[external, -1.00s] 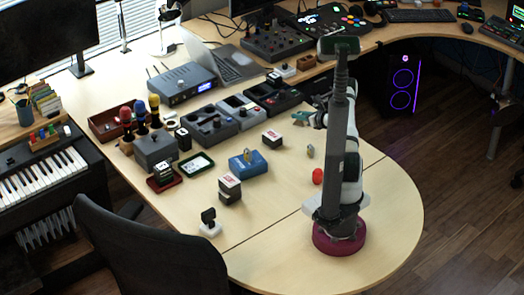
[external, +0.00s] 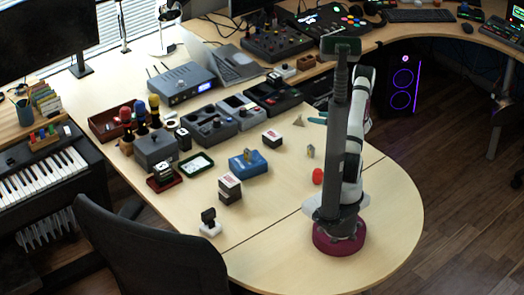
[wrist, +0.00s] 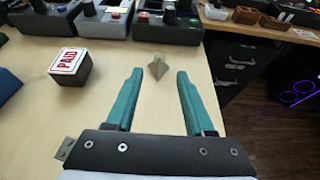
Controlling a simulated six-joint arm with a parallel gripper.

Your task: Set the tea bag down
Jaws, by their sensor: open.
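The tea bag is a small grey-beige pyramid (external: 299,120) standing on the bare wooden desk, to the right of the paid stamp. In the wrist view the tea bag (wrist: 157,67) lies ahead, between and slightly beyond my fingertips, touching neither finger. My gripper (wrist: 159,74) is open and empty, with its two teal fingers spread. In the external view my gripper (external: 318,120) is just right of the tea bag with a gap between them; the arm column hides most of it.
The paid stamp block (wrist: 71,66) stands left of my fingers; it also shows in the external view (external: 271,138). Dark control boxes (external: 273,96) line the back. A red ball (external: 318,176) and a small upright piece (external: 310,151) stand nearer my base. The right desk edge is close.

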